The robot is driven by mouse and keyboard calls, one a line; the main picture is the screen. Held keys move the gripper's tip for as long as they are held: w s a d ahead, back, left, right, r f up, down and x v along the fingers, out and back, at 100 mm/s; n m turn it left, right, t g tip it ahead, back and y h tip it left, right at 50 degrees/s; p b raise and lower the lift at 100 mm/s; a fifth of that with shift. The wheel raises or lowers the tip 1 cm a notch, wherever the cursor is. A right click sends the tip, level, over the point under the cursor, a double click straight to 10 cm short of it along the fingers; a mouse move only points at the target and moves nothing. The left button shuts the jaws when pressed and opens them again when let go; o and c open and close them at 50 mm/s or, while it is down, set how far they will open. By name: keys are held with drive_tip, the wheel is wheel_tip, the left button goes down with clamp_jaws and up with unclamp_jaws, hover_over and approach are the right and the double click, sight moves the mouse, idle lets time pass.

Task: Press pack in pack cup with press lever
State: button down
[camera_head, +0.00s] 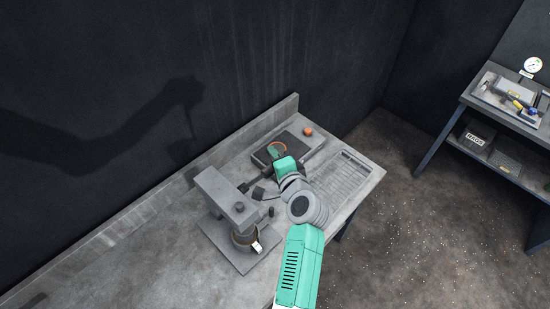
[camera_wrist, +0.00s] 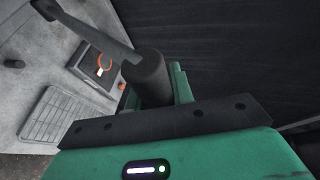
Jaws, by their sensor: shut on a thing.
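The grey press (camera_head: 222,195) stands on the workbench, its column on a flat base plate. The press lever (camera_head: 251,181) reaches from the press toward my gripper (camera_head: 266,192). In the wrist view, the dark lever arm (camera_wrist: 92,28) ends in a thick round grip (camera_wrist: 148,75). My gripper (camera_wrist: 154,90) is shut on this grip, between its green fingers. The pack cup (camera_head: 243,241) sits under the press head at the front, with a pale piece at its right side. The pack inside it cannot be made out.
A slotted grate (camera_head: 346,174) lies at the bench's right. The left of the bench (camera_head: 140,262) is clear. A separate shelf stands far right.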

drive_tip(key=c, duration=1.3)
unclamp_jaws()
drive_tip(key=shift+a+f, duration=0.1)
drive_tip(key=shift+f, duration=0.3)
drive_tip(key=shift+o, duration=0.5)
drive_tip(key=shift+r, duration=0.15)
drive_tip(key=v, duration=0.8)
drive_tip(key=shift+b, duration=0.3)
